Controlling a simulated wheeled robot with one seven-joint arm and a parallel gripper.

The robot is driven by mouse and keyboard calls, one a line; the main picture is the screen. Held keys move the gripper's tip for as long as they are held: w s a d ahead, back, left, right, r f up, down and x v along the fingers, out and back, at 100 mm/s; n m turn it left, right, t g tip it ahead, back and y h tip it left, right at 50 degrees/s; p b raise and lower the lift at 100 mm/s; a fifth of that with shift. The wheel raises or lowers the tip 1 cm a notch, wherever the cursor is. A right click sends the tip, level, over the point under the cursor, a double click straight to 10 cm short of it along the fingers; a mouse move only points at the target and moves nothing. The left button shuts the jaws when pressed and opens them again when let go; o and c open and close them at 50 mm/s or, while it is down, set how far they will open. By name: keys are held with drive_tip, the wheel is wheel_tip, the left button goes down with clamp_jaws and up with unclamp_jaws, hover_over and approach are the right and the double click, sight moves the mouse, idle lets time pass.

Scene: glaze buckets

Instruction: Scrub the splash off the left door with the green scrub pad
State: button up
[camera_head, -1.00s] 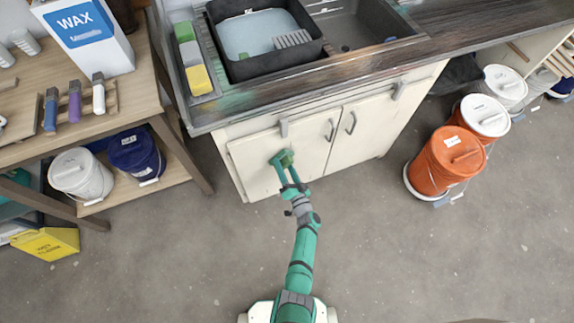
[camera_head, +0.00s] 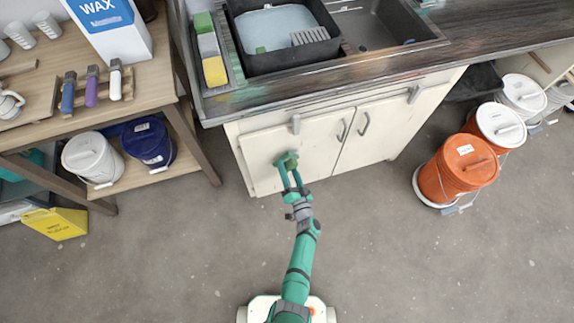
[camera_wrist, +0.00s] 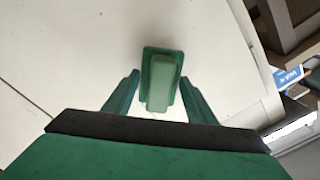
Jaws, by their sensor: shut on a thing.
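The left door (camera_head: 262,155) is a pale cabinet door under the sink counter, shut, with a grey handle near its right edge. My gripper (camera_head: 289,172) is shut on the green scrub pad (camera_head: 288,158) in front of this door's upper middle. In the wrist view the pad (camera_wrist: 160,52) shows a lighter green grip block between my fingers (camera_wrist: 160,95), its flat side toward the door (camera_wrist: 75,50). I cannot tell whether the pad touches the door. No splash shows on the visible door surface; the part behind the pad is hidden.
The right door (camera_head: 378,130) is shut. A wooden shelf table (camera_head: 185,140) stands left, an orange bucket (camera_head: 455,170) right. The floor (camera_head: 390,250) is clear.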

drive_tip(key=shift+v, duration=2)
drive_tip(key=v, duration=0.3)
drive_tip(key=shift+r, duration=0.1)
drive_tip(key=shift+w, duration=0.1)
drive_tip(key=shift+x, duration=3.35)
drive_tip(key=shift+x, duration=1.05)
